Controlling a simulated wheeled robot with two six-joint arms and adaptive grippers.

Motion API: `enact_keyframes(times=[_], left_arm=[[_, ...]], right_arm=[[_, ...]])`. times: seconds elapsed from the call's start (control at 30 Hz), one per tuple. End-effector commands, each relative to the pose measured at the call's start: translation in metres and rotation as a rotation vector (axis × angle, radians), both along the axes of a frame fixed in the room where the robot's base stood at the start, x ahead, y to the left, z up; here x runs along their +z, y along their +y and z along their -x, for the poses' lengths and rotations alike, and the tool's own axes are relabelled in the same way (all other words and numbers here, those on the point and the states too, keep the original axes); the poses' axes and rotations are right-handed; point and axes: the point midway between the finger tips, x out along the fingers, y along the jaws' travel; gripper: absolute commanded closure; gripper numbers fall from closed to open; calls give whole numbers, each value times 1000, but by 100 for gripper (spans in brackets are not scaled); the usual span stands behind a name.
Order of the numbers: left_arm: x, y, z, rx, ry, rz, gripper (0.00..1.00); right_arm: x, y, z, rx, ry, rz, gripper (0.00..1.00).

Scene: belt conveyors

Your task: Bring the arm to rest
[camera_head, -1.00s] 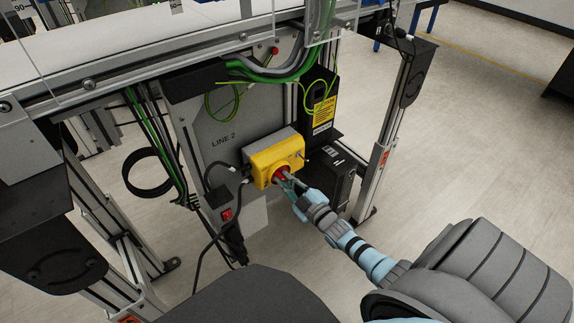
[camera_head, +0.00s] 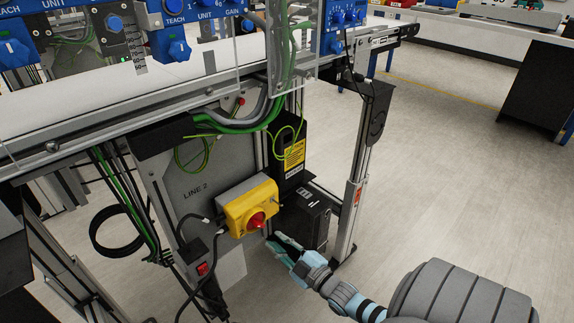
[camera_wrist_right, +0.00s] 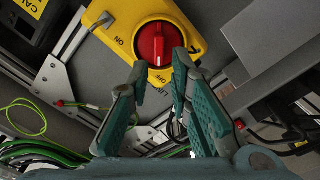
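My right gripper (camera_head: 283,245) is just right of and below the yellow switch box (camera_head: 240,195) on the LINE 2 panel. It is apart from the red rotary knob (camera_head: 256,221). In the right wrist view the fingers of the right gripper (camera_wrist_right: 157,78) are spread with nothing between them. The red knob (camera_wrist_right: 157,45) shows beyond the fingertips on its yellow plate (camera_wrist_right: 122,20), with OFF and ON marks beside it. The knob's grip bar lies roughly upright in that view. My left gripper is not in view.
The switch box hangs on the grey panel (camera_head: 195,185) under the conveyor (camera_head: 110,90). A black box (camera_head: 300,222) and a metal leg (camera_head: 350,200) stand close to the right gripper. Cables hang at the left. Open floor (camera_head: 450,170) lies to the right.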

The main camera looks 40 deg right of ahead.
Motion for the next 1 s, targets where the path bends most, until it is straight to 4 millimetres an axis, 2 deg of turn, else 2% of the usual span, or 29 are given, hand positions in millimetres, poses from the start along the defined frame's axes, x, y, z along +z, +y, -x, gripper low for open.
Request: enact_keyframes(times=[0.1, 0.23, 0.83, 0.87, 0.93, 0.97, 1.0], left_arm=[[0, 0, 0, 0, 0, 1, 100], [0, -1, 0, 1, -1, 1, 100], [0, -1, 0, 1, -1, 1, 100], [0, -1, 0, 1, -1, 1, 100], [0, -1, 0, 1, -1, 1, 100], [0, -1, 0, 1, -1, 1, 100], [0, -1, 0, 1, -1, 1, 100]], right_arm=[[-1, 1, 29, 1, 3, 0, 81], [0, 1, 44, 1, -1, 0, 81], [-2, 1, 46, -1, 7, -26, 81], [-7, 1, 46, -3, 31, -55, 81], [-36, -2, 51, -20, 145, -133, 81], [-54, -4, 56, -36, 211, -166, 81], [-83, -6, 68, -72, 315, -224, 81]])
